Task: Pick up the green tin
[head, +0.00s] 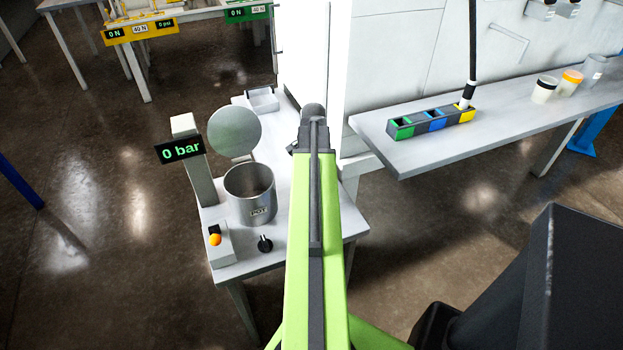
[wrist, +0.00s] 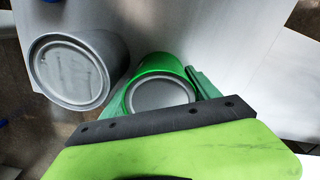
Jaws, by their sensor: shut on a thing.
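The green tin (wrist: 160,64) shows in the wrist view, a green cylinder with a pale grey round end facing my camera. My gripper (wrist: 162,86) is shut on it, with one green finger on each side of the tin. I cannot tell whether the tin rests on the pale surface or hangs just above it. In the head view my own arm hides the gripper and the tin.
A grey round can (wrist: 72,70) is close to the tin's left. In the head view an open metal pot (head: 250,195) stands on a bench (head: 285,250) beside a "0 bar" display (head: 180,150).

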